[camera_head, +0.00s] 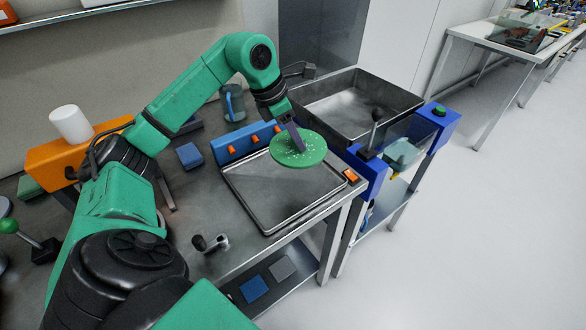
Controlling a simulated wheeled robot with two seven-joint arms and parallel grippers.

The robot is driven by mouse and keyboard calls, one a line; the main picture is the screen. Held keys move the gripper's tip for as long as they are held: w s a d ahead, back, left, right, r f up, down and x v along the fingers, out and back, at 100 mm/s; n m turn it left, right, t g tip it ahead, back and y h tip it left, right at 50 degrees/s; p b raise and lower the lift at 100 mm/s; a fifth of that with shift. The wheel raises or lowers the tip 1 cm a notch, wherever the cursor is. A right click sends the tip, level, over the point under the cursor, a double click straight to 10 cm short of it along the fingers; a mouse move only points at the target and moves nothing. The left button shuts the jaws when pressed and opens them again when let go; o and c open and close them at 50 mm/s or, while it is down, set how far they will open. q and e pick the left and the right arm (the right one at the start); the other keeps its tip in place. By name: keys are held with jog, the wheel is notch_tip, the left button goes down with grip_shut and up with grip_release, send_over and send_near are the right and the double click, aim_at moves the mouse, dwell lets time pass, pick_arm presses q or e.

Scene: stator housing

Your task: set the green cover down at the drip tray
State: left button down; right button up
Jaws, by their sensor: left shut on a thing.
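The green cover (299,152) is a flat round disc with pale specks. My left gripper (296,138) is shut on it and holds it over the upper right part of the drip tray. The drip tray (262,215) is a shallow grey metal tray with a raised rim, lying on the metal table near its right end. The cover hides part of the tray's far right area. I cannot tell whether the cover touches the tray or hangs a little above it. My right gripper is not in view.
A blue block with orange knobs (229,144) stands along the tray's back edge. A deep metal basin (395,100) and blue posts (367,175) stand to the right.

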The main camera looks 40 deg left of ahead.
aim_at(283, 148)
pick_arm(q)
notch_tip(283, 148, down, 11)
jog(key=shift+w+r+p, duration=0.1)
jog(key=shift+p, duration=0.35)
jog(key=shift+w+a+f, duration=0.1)
jog(key=shift+f, duration=0.15)
jog(key=shift+c, duration=2.2)
grip_release()
jog(key=b+v, duration=0.3)
jog(key=v, duration=0.9)
jog(key=shift+r, duration=0.1)
jog(key=shift+r, duration=0.1)
